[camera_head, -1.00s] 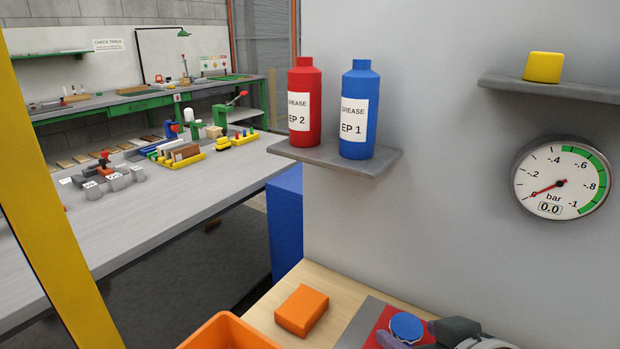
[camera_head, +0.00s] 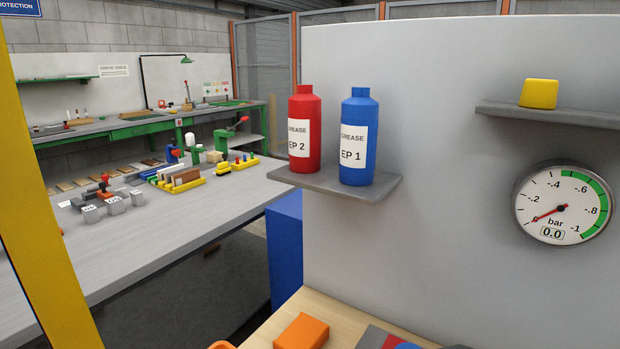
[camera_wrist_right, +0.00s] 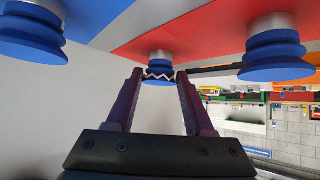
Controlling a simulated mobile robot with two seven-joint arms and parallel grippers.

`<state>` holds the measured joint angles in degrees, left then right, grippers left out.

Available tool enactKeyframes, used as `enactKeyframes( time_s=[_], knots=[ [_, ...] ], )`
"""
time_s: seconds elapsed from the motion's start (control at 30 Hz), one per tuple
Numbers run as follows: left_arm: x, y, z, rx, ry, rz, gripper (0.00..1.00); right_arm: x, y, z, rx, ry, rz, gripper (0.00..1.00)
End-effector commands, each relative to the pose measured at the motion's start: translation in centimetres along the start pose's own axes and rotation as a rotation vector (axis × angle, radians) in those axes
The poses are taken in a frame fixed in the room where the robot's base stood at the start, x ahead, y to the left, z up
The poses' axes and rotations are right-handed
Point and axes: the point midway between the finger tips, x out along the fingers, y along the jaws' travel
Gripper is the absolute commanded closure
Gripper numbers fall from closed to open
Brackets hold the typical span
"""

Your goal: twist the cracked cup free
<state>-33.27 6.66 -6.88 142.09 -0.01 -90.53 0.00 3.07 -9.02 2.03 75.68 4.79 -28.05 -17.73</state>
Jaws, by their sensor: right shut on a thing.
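In the right wrist view, the cracked cup (camera_wrist_right: 158,69) is a small blue bellows cup with a pale zigzag line across it. It hangs from a silver fitting under a red plate (camera_wrist_right: 205,32). My right gripper (camera_wrist_right: 159,77) has its two dark fingers on either side of this cup and is shut on it. The cup is still at its fitting. Two other blue cups hang nearby, a left cup (camera_wrist_right: 32,32) and a right cup (camera_wrist_right: 274,50). My left gripper is in neither view.
In the head view, red (camera_head: 304,130) and blue (camera_head: 359,130) grease bottles stand on a grey shelf (camera_head: 385,190). The gauge (camera_head: 580,205) reads 0.0 bar. An orange block (camera_head: 301,331) lies on the wooden top (camera_head: 262,337). A yellow post (camera_head: 50,200) stands at left.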

Motion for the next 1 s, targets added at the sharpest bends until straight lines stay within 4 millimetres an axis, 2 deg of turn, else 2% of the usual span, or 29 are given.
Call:
enactKeyframes(
  time_s=[0.23,0.27,0.47,0.8,0.83,1.0],
  knots=[
    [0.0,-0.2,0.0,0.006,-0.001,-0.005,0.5,0.0,0.0,0.0,0.0,0.0,0.0,0.96],
    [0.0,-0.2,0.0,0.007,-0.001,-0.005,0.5,0.0,0.0,0.0,-0.002,0.0,-0.001,1.0],
    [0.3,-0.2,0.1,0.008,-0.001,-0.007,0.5,0.1,0.6,0.1,-0.077,-0.002,-0.079,1.0],
    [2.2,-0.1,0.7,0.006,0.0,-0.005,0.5,0.3,0.7,0.1,-0.172,0.002,-0.207,1.0],
    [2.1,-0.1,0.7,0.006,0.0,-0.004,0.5,0.2,0.6,0.0,-0.173,0.001,-0.214,0.47],
    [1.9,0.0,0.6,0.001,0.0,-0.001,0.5,0.1,0.5,-0.1,-0.168,0.001,-0.212,0.27]
  ],
)
